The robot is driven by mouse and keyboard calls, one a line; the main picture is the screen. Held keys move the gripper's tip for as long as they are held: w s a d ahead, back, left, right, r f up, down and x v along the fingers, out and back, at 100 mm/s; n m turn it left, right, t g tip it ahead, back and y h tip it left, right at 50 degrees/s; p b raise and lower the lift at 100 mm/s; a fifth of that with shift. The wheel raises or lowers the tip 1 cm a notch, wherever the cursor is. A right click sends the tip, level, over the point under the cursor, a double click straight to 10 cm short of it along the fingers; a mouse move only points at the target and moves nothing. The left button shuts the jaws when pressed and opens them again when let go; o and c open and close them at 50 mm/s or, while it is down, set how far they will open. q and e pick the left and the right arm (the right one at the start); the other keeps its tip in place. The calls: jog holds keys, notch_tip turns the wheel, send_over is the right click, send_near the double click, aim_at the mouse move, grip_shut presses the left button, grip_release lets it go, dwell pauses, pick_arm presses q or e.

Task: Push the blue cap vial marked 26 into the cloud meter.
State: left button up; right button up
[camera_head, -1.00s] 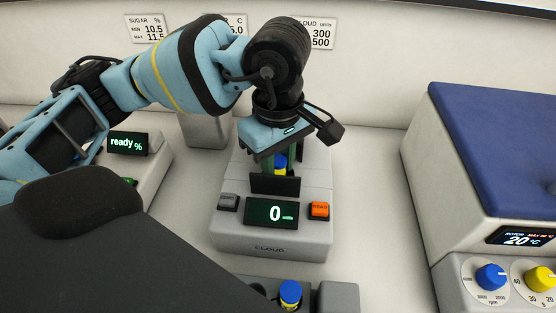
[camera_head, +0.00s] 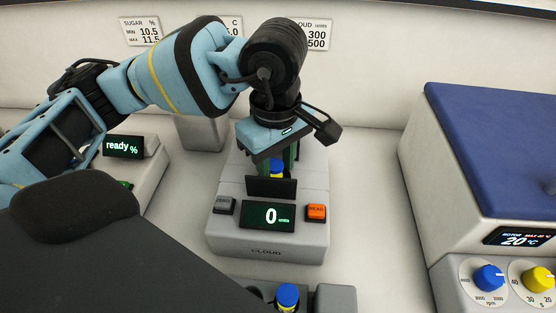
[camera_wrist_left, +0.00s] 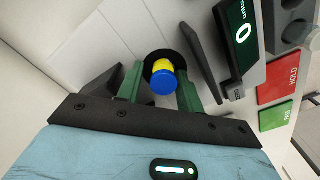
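A vial with a blue cap and a yellow band stands in the dark round well of the cloud meter (camera_head: 268,251). Its cap shows in the head view (camera_head: 276,166) behind a dark upright flap, and in the wrist view (camera_wrist_left: 163,83). No number on it can be read. My left gripper (camera_head: 282,158) points down over the well. Its green fingers stand on either side of the vial in the wrist view (camera_wrist_left: 160,92), with a dark gap beside the cap, so it looks open. The meter display reads 0. My right gripper is not in view.
Another blue-capped vial (camera_head: 287,296) stands in a grey holder at the front. A sugar meter reading ready (camera_head: 123,146) is at the left. A blue-lidded centrifuge (camera_head: 490,140) is at the right. Bare bench lies between it and the cloud meter.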

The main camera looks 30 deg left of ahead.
aim_at(276, 163)
pick_arm(q)
jog(key=shift+r, duration=3.9)
